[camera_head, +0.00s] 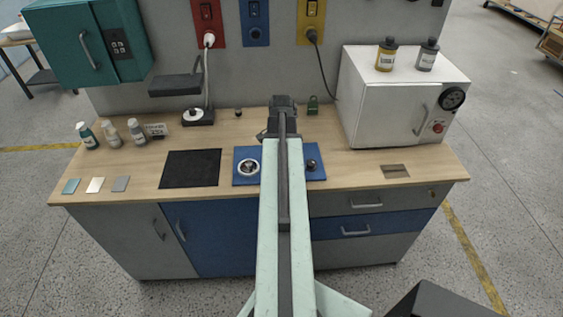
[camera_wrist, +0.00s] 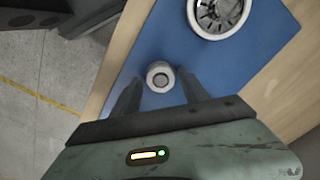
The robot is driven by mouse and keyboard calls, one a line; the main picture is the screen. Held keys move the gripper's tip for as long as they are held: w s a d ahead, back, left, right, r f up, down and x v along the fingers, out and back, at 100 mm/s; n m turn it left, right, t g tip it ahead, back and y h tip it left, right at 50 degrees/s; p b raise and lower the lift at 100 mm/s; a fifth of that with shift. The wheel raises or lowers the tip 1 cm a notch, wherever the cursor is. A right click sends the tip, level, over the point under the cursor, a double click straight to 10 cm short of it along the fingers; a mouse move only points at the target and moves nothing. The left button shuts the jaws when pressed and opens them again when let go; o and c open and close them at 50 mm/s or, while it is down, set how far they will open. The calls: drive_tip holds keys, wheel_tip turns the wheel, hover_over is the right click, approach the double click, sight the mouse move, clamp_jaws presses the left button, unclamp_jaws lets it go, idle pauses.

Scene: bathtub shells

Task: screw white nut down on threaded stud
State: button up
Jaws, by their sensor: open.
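The white nut (camera_wrist: 152,72) shows in the wrist view as a small round white ring with a grey round end, likely the stud (camera_wrist: 160,80), in its middle. It is above the blue mat. My gripper (camera_wrist: 158,84) is open, with one dark finger on each side of the nut. Gaps show between nut and fingers, so they look apart. I cannot tell how high the nut sits, and no thread is visible. In the head view my arm covers the middle of the mat, and I cannot make out the nut there.
The blue mat (camera_head: 240,181) holds a white-rimmed round fitting (camera_head: 248,167), also in the wrist view (camera_wrist: 219,14), and a dark knob (camera_head: 311,164). A black pad (camera_head: 190,168) lies left. A white box (camera_head: 385,105) with bottles on top stands right. Bare wood lies between.

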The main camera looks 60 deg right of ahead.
clamp_jaws()
drive_tip(key=m, duration=0.5)
drive_tip(key=shift+m, duration=0.4)
drive_tip(key=m, duration=0.7)
drive_tip(key=shift+m, duration=0.3)
drive_tip(key=shift+o, duration=0.7)
unclamp_jaws()
drive_tip(key=shift+s, duration=0.1)
drive_tip(key=shift+c, duration=0.9)
drive_tip(key=n, duration=1.3)
